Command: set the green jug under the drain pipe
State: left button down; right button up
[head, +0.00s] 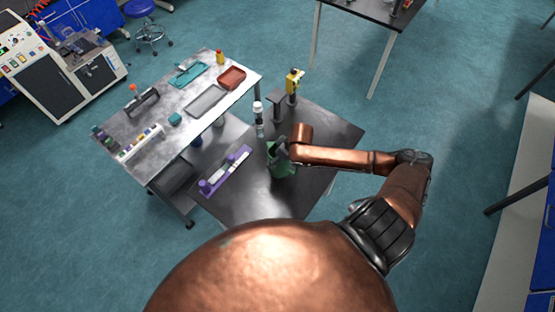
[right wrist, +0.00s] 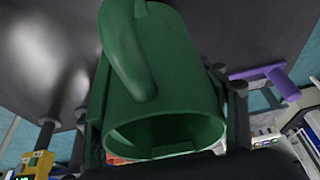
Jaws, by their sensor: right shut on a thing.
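The green jug (head: 284,168) is over the dark table (head: 238,205) in the head view, partly hidden by my right gripper (head: 281,150). In the right wrist view the jug (right wrist: 170,75) fills the middle, with its open mouth towards the camera and its handle on the near side. My right gripper (right wrist: 165,100) has a finger on each side of the jug and is shut on it. I cannot tell whether the jug's base touches the table. A slim black and white upright thing (head: 258,118) stands beyond the jug; I cannot tell whether it is the drain pipe. My left gripper is not in view.
A purple rack (head: 225,170) lies left of the jug. A yellow device (head: 293,80) and a dark stand (head: 277,106) are at the table's far end. A grey bench (head: 165,120) with trays and bottles adjoins on the left. The table's near part is clear.

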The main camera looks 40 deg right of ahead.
jog(key=shift+w+d+f, duration=0.2)
jog(key=shift+w+f, duration=0.05)
jog(key=shift+w, duration=0.2)
jog(key=shift+d+f, duration=0.1)
jog(key=shift+f, duration=1.55)
jog(key=shift+f, duration=0.1)
jog(key=o, duration=1.7)
jog(key=shift+s+f, duration=0.1)
jog(key=shift+f, duration=0.05)
jog(key=o, duration=0.4)
